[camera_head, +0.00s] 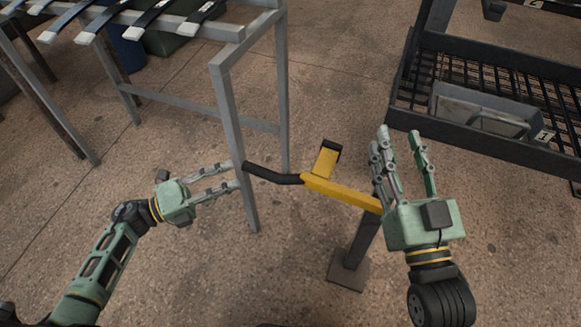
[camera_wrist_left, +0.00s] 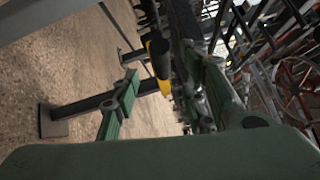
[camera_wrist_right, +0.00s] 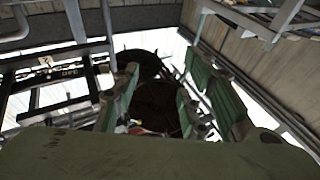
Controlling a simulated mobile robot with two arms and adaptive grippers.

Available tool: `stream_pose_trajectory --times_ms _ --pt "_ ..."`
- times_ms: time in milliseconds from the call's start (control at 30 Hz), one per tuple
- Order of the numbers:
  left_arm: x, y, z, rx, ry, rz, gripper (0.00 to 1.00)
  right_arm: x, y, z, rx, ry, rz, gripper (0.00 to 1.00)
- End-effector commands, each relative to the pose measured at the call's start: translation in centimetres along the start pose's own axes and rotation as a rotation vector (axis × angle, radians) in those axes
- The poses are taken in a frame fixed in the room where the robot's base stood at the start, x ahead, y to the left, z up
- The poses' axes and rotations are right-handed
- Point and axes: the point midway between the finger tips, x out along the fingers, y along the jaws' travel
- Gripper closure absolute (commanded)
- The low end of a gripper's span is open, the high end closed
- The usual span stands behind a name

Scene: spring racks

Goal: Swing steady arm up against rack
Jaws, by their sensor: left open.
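The steady arm (camera_head: 340,193) is a yellow bar with a black bent handle (camera_head: 272,174) at its left end and a short yellow upright piece with a black top. It reaches out leftward from a dark post on a square foot plate (camera_head: 348,272). My left gripper (camera_head: 231,178) is open and empty, its fingertips close to the handle's left end; I cannot tell whether they touch. In the left wrist view the black and yellow arm (camera_wrist_left: 160,62) shows beyond and between the fingers. My right gripper (camera_head: 401,143) is open, fingers pointing up, its hand overlapping the bar's right end.
A grey metal rack (camera_head: 228,110) bearing several dark leaf springs with pale ends (camera_head: 152,20) stands at upper left, one leg right behind the handle. A black rack with a mesh shelf (camera_head: 460,62) holding a grey bin (camera_head: 485,112) stands at upper right. The front floor is clear.

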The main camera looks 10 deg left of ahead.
Motion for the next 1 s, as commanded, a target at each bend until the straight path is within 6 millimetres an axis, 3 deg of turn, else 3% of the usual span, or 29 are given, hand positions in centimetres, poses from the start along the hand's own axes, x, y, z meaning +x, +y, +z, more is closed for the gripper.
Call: stream_pose_trajectory --times_ms 167,600,1000 --pt "0.6 -0.1 -0.1 0.017 0.016 -0.001 0.60 -0.1 -0.1 -0.9 0.003 0.029 -0.002 0.60" --pt "6.9 -0.1 -0.2 0.014 0.013 -0.002 0.60 -0.3 -0.5 -3.8 0.008 0.180 -0.009 0.60" --pt "7.8 -0.1 -0.2 0.013 0.012 0.000 0.61 -0.4 -0.5 -4.3 0.009 0.205 -0.010 0.60"
